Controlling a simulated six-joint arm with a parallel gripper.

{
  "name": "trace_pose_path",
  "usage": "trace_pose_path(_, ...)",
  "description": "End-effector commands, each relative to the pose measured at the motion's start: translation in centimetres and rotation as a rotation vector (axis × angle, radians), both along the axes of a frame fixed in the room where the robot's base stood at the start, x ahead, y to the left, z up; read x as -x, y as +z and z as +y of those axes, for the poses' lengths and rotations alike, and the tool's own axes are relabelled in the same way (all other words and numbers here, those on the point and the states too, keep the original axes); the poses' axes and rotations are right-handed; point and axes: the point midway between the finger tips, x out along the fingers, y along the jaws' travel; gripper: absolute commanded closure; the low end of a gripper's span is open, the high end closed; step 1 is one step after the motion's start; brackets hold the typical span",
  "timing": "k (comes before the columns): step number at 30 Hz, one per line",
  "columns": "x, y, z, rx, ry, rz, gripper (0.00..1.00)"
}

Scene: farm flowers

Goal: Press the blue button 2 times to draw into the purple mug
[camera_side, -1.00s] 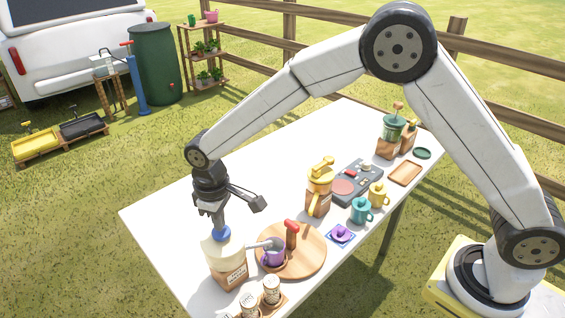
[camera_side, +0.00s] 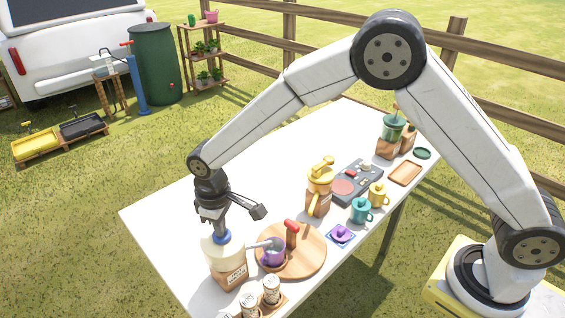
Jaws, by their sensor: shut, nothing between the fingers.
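The blue button (camera_side: 222,237) is on top of a cream dispenser (camera_side: 224,256) with a brown labelled base, at the near left of the table. My gripper (camera_side: 222,229) points down with its shut fingertips at the top of the button; I cannot tell whether the button is pushed down. A grey spout (camera_side: 262,245) runs right from the dispenser to the purple mug (camera_side: 272,257). The mug stands on a round wooden board (camera_side: 305,262), under the spout's end. Its contents are not clear.
A red-topped handle (camera_side: 292,228) stands on the board behind the mug. Several jars (camera_side: 271,289) are in front. A yellow dispenser (camera_side: 319,187), teal mug (camera_side: 361,211), yellow mug (camera_side: 378,195) and purple lid (camera_side: 341,234) are to the right. The table's left rear is clear.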

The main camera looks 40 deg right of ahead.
Motion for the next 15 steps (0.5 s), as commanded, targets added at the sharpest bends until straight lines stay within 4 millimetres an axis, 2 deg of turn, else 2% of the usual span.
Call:
trace_pose_path(8,0.0,0.2,0.0,0.000,0.000,0.000,1.00)
trace_pose_path(15,0.0,1.2,0.0,0.000,0.000,-0.001,1.00)
